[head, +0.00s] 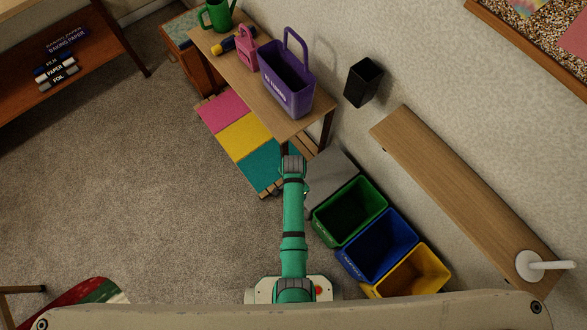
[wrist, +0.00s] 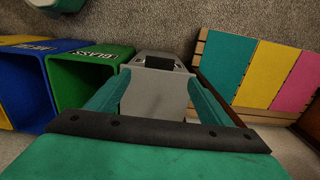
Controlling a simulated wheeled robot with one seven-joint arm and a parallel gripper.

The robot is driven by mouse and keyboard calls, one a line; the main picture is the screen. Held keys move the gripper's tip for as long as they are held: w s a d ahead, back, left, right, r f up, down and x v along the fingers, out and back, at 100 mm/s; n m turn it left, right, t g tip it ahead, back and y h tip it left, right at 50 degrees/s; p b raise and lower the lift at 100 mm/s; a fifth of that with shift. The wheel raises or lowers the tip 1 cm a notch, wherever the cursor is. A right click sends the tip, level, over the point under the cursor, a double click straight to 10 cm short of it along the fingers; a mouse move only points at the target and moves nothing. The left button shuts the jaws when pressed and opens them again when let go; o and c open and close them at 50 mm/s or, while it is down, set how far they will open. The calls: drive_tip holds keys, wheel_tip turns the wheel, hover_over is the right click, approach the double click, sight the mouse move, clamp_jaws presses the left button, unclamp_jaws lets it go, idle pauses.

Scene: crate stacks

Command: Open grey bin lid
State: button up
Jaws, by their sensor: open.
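The grey bin (head: 333,176) stands at the far end of the bin row in the head view. Its top looks like a flat grey lid, closed, and my arm covers part of its left side. In the wrist view a grey surface of the bin (wrist: 155,95) fills the middle, with a dark recess near its far end. My gripper (wrist: 159,78) is open, with one teal finger on each side of this grey surface. I cannot tell whether the fingers touch it. In the head view the fingers are mostly hidden below my wrist.
Open green (head: 350,212), blue (head: 380,246) and yellow (head: 412,273) bins stand beside the grey one. A pallet with coloured panels (head: 243,134) and a wooden table (head: 285,125) lie beyond it. A wall shelf (head: 460,185) is at right. Carpet at left is clear.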

wheel_tip(320, 180, down, 10)
drive_tip(key=shift+f, duration=0.1)
idle(0.4)
